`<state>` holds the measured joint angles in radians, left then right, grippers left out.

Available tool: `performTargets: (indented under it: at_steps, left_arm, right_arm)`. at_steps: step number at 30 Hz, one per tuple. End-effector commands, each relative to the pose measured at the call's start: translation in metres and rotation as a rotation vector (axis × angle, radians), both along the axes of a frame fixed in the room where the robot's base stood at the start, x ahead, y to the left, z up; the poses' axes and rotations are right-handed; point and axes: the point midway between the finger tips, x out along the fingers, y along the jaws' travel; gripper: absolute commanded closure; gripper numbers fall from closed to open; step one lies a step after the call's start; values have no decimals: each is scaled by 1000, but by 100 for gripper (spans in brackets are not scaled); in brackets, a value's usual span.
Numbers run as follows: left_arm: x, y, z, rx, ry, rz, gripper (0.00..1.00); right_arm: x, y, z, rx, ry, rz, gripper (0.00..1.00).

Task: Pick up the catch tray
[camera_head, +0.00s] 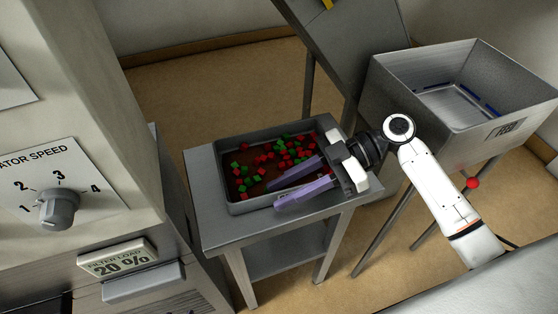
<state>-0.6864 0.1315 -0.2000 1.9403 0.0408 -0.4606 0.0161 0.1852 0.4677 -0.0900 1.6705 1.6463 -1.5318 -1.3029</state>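The catch tray (256,205) is a grey rectangular tray on a small metal table, holding many small red and green cubes on a brown bottom. My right gripper (274,196) reaches in from the right, its two purple fingers apart. The upper finger overlaps the inside of the tray, and the lower finger overlaps the tray's near rim. I cannot tell whether either finger touches the tray. The gripper body covers the tray's right end. My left gripper is not in view.
The small table (222,232) has a little bare top around the tray. A machine panel with a speed knob (60,208) stands at left. A grey open bin (440,108) on legs stands at right, and a grey slanted panel (350,40) is behind.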

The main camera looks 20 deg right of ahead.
Motion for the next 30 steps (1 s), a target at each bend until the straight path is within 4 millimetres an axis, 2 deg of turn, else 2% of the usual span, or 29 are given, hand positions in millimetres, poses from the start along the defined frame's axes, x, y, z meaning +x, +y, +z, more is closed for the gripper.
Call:
performTargets:
  at_steps: [4, 12, 13, 17, 18, 30]
  left_arm:
    - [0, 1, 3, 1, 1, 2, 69]
    - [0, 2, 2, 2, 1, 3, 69]
    - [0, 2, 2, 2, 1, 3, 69]
    - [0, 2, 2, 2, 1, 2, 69]
    - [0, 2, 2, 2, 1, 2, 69]
    - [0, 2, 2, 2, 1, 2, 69]
  right_arm:
    - [0, 18, -6, 1, 2, -1, 74]
    - [0, 22, -9, -1, 1, -3, 74]
    - [0, 22, -9, -1, 1, -2, 76]
    - [0, 21, -9, -1, 1, -2, 98]
    - [0, 21, -9, -1, 1, -2, 100]
    - [1, 21, -9, -1, 1, -1, 100]
